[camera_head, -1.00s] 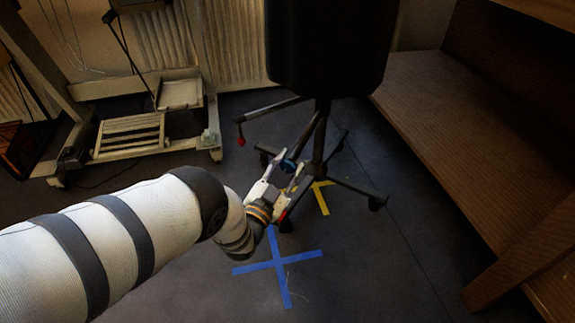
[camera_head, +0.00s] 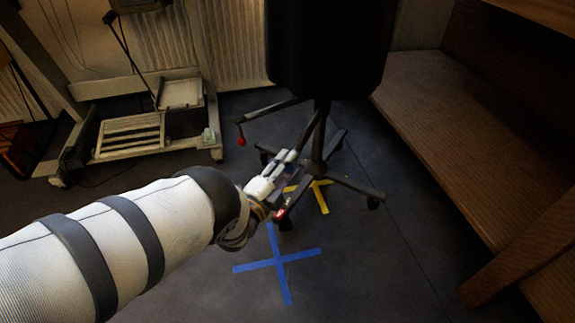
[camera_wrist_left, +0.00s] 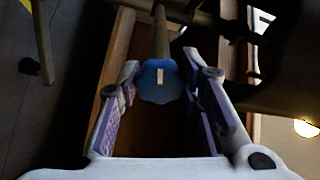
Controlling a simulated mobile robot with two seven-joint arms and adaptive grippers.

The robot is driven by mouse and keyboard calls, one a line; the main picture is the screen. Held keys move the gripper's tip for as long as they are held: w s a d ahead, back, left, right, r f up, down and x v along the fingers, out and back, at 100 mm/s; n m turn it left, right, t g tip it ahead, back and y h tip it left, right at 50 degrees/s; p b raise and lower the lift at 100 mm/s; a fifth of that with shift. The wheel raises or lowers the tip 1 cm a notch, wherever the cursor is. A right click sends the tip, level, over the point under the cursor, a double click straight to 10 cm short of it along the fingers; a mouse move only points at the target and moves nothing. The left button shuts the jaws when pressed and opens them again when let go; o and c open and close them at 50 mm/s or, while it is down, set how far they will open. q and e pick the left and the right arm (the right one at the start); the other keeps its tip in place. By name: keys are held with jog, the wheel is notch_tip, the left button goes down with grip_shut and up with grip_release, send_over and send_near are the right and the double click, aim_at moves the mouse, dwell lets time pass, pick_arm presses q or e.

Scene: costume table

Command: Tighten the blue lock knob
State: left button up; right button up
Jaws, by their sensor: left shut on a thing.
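The blue lock knob (camera_wrist_left: 158,82), a lobed disc with a pale mark, sits on a shaft under the black office chair (camera_head: 325,50). In the left wrist view it lies between my fingertips. In the head view my left gripper (camera_head: 289,158) reaches in from the left to the chair's lower frame, and its fingers largely hide the knob. The gripper is shut on the knob. My right gripper is not in view.
Chair legs (camera_head: 352,187) and a lever with a red tip (camera_head: 241,141) surround the gripper. A wooden bench (camera_head: 440,130) stands right, a white wheeled frame (camera_head: 135,140) left. A blue tape cross (camera_head: 278,263) marks clear floor in front.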

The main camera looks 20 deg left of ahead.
pick_arm(q)
jog(key=shift+m, duration=0.7)
jog(key=o, duration=1.2)
jog(key=s, duration=0.4)
jog(key=s+a, duration=0.1)
jog(key=s, duration=0.3)
jog(key=s+a, duration=0.1)
jog(key=s, duration=0.3)
jog(key=shift+a+f, duration=0.1)
jog(key=shift+a, duration=0.05)
jog(key=shift+w, duration=0.1)
